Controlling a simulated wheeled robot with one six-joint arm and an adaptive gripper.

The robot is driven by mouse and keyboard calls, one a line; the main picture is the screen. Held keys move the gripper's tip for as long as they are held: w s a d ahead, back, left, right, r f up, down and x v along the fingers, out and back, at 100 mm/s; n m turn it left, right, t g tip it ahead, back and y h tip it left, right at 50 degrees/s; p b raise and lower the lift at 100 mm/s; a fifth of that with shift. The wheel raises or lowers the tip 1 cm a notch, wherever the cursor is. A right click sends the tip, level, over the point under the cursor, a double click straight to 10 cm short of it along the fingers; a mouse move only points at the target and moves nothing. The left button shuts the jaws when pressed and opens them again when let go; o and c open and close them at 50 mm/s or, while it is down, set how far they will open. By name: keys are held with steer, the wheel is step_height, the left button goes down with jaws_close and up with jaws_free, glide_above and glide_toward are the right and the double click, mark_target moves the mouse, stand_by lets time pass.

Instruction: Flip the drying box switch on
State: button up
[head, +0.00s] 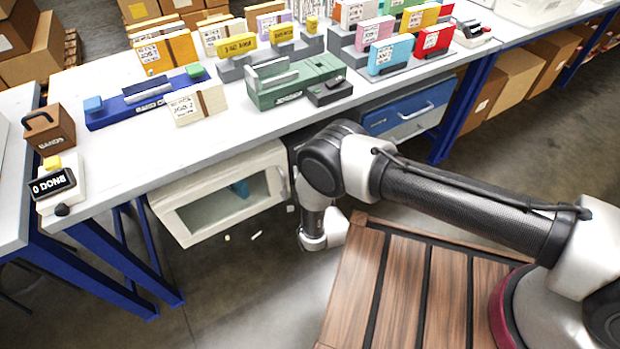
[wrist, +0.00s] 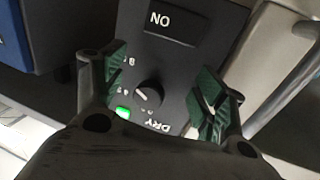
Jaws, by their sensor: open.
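The drying box (head: 180,222) is a cream cabinet with a windowed door under the table, in the head view. In the wrist view its dark control panel (wrist: 172,62) shows upside down, with a label reading DRY. A round black knob switch (wrist: 149,94) with a white pointer mark sits on it. A green lamp (wrist: 123,112) is lit beside the knob. The small display (wrist: 175,22) reads ON when turned upright. My gripper (wrist: 160,88) is open, its green-padded fingers on either side of the knob; contact is not clear. The head view hides my fingers behind the arm.
A blue drawer unit (head: 405,110) is right of the drying box under the table. The white tabletop (head: 115,150) above carries blocks and several small fixtures. Blue table legs (head: 465,105) stand at the sides. Small white bits lie near the box door.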

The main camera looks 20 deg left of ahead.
step_height(320, 180, up, 6)
steer(key=shift+f, duration=0.1)
stand_by(0.4)
